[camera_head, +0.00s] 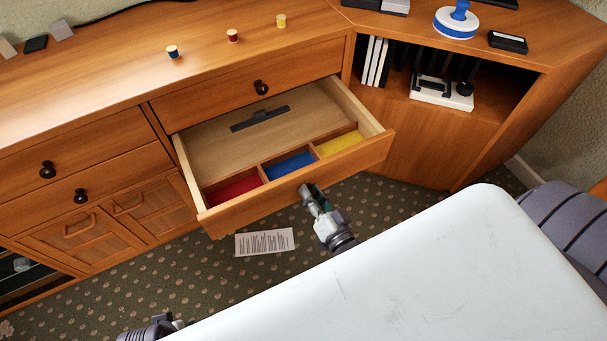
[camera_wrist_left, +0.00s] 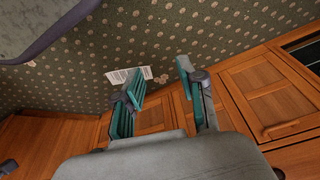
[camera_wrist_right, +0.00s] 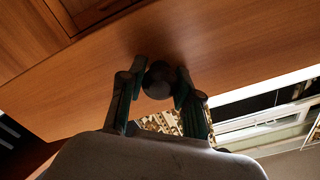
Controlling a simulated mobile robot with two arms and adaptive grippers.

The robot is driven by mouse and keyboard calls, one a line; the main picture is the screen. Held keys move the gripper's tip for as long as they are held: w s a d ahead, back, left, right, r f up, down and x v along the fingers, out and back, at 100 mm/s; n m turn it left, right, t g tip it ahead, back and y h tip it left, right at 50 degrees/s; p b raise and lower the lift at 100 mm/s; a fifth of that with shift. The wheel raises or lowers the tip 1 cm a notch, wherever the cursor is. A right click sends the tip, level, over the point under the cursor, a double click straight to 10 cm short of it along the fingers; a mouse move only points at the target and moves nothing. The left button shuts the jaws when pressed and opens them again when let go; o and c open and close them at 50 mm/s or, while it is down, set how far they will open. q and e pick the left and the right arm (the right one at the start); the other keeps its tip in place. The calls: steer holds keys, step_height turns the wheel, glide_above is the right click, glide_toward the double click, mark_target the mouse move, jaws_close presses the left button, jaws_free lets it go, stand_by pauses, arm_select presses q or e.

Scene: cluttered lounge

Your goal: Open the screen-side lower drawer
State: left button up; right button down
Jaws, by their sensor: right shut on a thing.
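The lower drawer (camera_head: 290,192) on the right side of the cabinet, nearest the corner unit, is pulled well out. Inside are red (camera_head: 232,190), blue (camera_head: 288,166) and yellow (camera_head: 338,142) compartments along the front, and a dark flat object (camera_head: 260,118) behind them. My right gripper (camera_head: 308,190) is at the drawer's front. In the right wrist view its fingers are shut around the dark round knob (camera_wrist_right: 158,80). My left gripper shows open and empty in the left wrist view (camera_wrist_left: 160,82), over the carpet and cabinet doors.
The upper drawer (camera_head: 230,95) above is closed. Two closed drawers with dark knobs (camera_head: 47,169) are to the left. Small spools (camera_head: 233,36) stand on the cabinet top. A paper sheet (camera_head: 265,242) lies on the carpet below the open drawer.

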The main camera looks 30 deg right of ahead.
arm_select(q)
steer(key=shift+s+f, duration=0.2)
steer(key=shift+f, duration=1.1)
arm_select(e)
steer(key=shift+s, duration=1.05)
steer(key=c, duration=0.8)
jaws_free()
steer(key=shift+o, duration=0.2)
steer(key=s, duration=1.2)
steer(key=shift+d, duration=0.25)
